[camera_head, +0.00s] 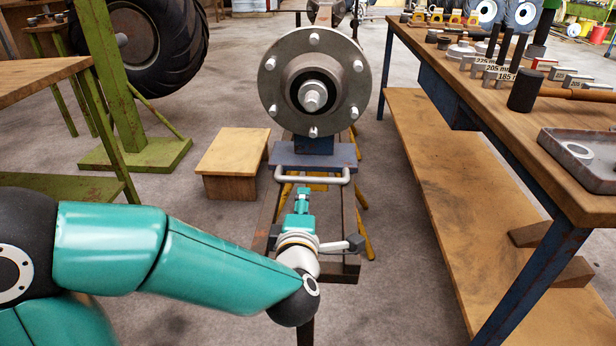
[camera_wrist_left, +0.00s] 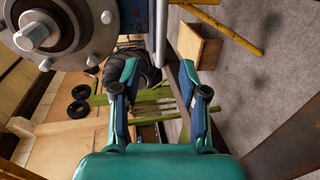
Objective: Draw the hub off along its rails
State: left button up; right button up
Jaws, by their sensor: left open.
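The round grey hub (camera_head: 284,72) with studs around its flange stands upright over a blue carriage plate (camera_head: 290,158). A pale bar handle (camera_head: 335,180) sticks out from the plate's near side. Dark rails (camera_head: 266,215) run beneath, towards me. My left gripper (camera_head: 302,192) is just in front of the handle, over the rails. In the left wrist view its two fingers (camera_wrist_left: 158,72) are apart and empty. The handle (camera_wrist_left: 160,30) lines up with the gap between them; I cannot tell whether it is inside. The hub (camera_wrist_left: 75,40) fills the upper left corner. My right gripper is out of view.
A long workbench (camera_head: 445,62) with tools and a lower wooden shelf (camera_head: 440,150) stands along the right. A wooden step (camera_head: 233,155) sits left of the rails. A green stand (camera_head: 115,145) and a large tyre (camera_head: 150,50) are at the back left. Concrete floor lies between.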

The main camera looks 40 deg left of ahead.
aim_at(308, 182)
pick_arm(q)
jog(key=shift+h, duration=0.3)
jog(key=p+x, duration=0.7)
jog(key=x, duration=0.6)
jog(key=shift+w, duration=0.15)
grip_shut()
jog(key=shift+f, duration=0.1)
